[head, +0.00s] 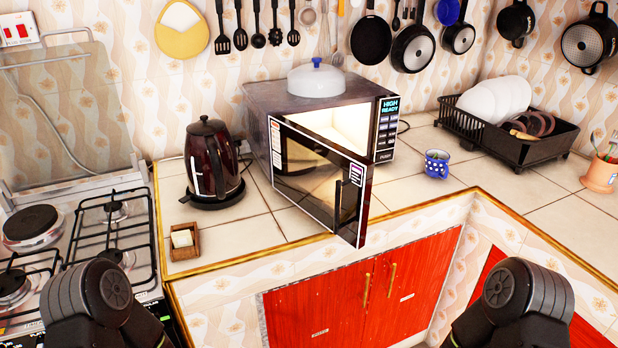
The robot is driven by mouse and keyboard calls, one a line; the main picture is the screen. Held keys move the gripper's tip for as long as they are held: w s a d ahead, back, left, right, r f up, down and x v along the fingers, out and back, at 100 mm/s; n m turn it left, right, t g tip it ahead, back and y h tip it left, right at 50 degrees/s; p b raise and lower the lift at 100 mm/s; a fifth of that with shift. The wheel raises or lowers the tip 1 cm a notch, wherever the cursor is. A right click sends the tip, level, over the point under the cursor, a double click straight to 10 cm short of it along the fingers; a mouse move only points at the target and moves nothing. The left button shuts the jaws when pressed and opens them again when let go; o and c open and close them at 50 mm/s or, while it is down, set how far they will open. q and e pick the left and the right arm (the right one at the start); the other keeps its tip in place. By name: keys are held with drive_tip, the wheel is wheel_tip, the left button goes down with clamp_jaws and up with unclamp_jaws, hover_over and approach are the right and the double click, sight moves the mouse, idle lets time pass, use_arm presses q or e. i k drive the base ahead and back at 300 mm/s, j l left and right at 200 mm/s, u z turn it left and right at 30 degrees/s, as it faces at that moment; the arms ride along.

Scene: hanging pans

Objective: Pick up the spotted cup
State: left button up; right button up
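The spotted cup (436,163) is small and blue with white spots. It stands upright on the tiled counter, right of the open microwave and left of the dish rack. Dark contents or a dark inside show at its rim. My two dark arms come in at the bottom left and bottom right of the head view. Both are well short of the cup and apart from it. Neither gripper's fingers show in this view.
The microwave (300,110) has its door (318,180) swung open over the counter's front, left of the cup. A black dish rack (520,140) with plates stands to the right. A kettle (212,160), small wooden box (185,241) and stove (75,250) are left. Counter around the cup is clear.

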sight(435, 168)
drive_tip(key=l+z, duration=0.1)
drive_tip(key=z, duration=1.55)
drive_tip(key=i, duration=0.95)
